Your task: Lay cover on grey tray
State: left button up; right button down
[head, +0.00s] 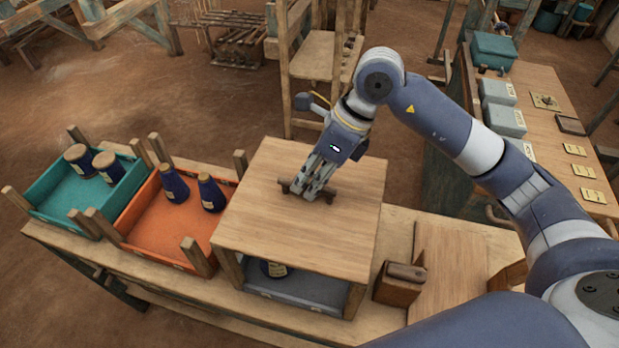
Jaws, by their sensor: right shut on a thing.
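The cover is a flat light-wood board (270,229) with a dark handle bar (291,187) on its top. It lies over the grey tray (302,291), whose front shows below the board's near edge between corner posts. A dark blue thing with a pale label (274,269) shows inside the tray; the rest of the inside is hidden. My right gripper (308,192) points down and is shut on the handle bar. Whether the board rests fully on the posts or hangs just above them, I cannot tell. My left gripper is not in view.
An orange tray (150,228) and a teal tray (62,190) stand to the left, each with blue bottles or jars and wooden posts. A small brown block (400,283) stands right of the grey tray. A side table (545,125) holds grey boxes and cards.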

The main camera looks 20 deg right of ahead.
jog(key=c, duration=1.5)
grip_release()
jog(key=shift+c, duration=0.2)
jog(key=v, duration=1.2)
